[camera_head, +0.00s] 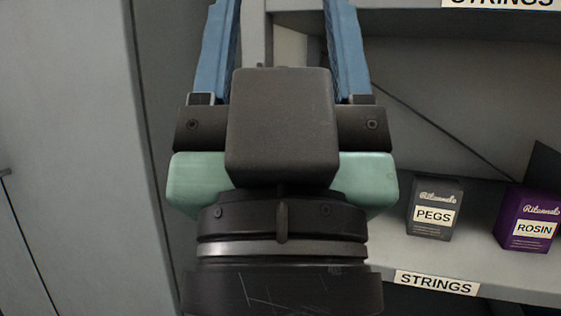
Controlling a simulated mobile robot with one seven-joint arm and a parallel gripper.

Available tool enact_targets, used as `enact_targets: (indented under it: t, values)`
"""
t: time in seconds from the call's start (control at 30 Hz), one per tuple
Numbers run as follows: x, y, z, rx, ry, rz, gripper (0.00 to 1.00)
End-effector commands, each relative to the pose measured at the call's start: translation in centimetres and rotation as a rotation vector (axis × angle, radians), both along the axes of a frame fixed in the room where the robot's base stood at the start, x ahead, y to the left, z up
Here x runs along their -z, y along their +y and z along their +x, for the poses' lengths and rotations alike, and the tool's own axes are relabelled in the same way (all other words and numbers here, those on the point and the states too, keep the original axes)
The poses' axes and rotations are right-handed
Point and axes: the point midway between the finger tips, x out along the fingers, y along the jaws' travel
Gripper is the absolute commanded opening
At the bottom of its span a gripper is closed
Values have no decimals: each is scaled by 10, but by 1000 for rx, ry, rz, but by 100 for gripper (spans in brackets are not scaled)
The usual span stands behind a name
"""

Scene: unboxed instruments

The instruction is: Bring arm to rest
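My gripper (283,38) fills the middle of the head view, seen from behind, with its dark wrist and block below and two blue fingers reaching up past the top edge. The fingers stand wide apart. I see only shelf and panel between their visible lengths, and nothing held there. The fingertips are cut off by the top of the picture. My gripper is in front of a grey shelf unit (455,262), and I cannot tell how far it is from it.
A grey PEGS box (434,208) and a purple ROSIN box (527,218) stand on the lower shelf at right, above a STRINGS label (436,283). Another STRINGS label (501,3) is on the upper shelf. A grey panel (70,120) stands at left.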

Motion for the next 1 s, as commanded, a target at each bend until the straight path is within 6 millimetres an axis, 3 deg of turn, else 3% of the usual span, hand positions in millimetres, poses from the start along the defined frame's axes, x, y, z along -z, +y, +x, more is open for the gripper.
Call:
enact_targets:
  t: [0.03,0.3,0.8,1.0]
  values:
    - [-29,0,0,-1,0,0,63]
    - [-114,1,1,-6,2,1,63]
    - [-271,2,1,-7,2,1,63]
    - [-315,2,1,-9,2,1,63]
